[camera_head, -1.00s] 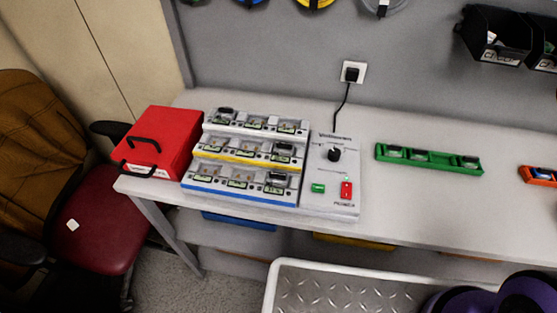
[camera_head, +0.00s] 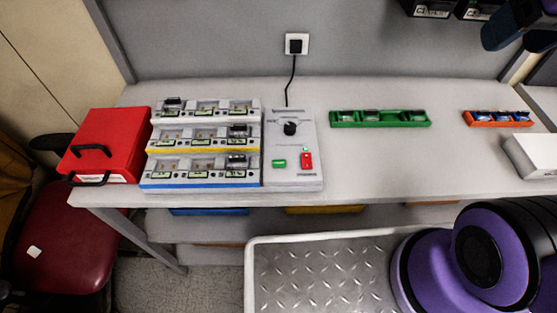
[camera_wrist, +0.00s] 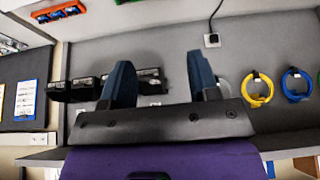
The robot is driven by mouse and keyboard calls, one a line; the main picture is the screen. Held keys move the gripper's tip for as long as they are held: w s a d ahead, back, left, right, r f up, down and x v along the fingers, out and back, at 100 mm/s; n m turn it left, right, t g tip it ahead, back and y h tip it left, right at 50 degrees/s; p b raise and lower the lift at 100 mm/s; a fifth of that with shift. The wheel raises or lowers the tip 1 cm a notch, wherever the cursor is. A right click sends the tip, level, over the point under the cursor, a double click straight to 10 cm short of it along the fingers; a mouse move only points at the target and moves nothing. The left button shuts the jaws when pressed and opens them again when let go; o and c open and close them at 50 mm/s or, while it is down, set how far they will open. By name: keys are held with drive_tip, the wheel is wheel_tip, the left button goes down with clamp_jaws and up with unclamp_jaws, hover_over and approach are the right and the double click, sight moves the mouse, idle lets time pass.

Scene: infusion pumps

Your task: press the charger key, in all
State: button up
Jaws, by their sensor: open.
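The charger (camera_head: 292,125) stands on the bench in the head view, a pale control panel at the right end of a stepped charging rack (camera_head: 203,140). Its face carries a black knob (camera_head: 290,128), a green key (camera_head: 279,163) and a red switch (camera_head: 306,160). The rack has white, yellow and blue tiers, with a few devices in its slots. My gripper (camera_wrist: 163,80) shows in the wrist view with its two blue fingers apart and nothing between them. It is away from the charger, which I cannot identify in the wrist view.
A red box (camera_head: 107,145) stands left of the rack. A green tray (camera_head: 380,118) and an orange tray (camera_head: 497,118) lie to the right, with a white box (camera_head: 535,153) beyond. A cord runs from the charger to a wall socket (camera_head: 297,45). Bare bench lies between.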

clamp_jaws()
idle(1.5)
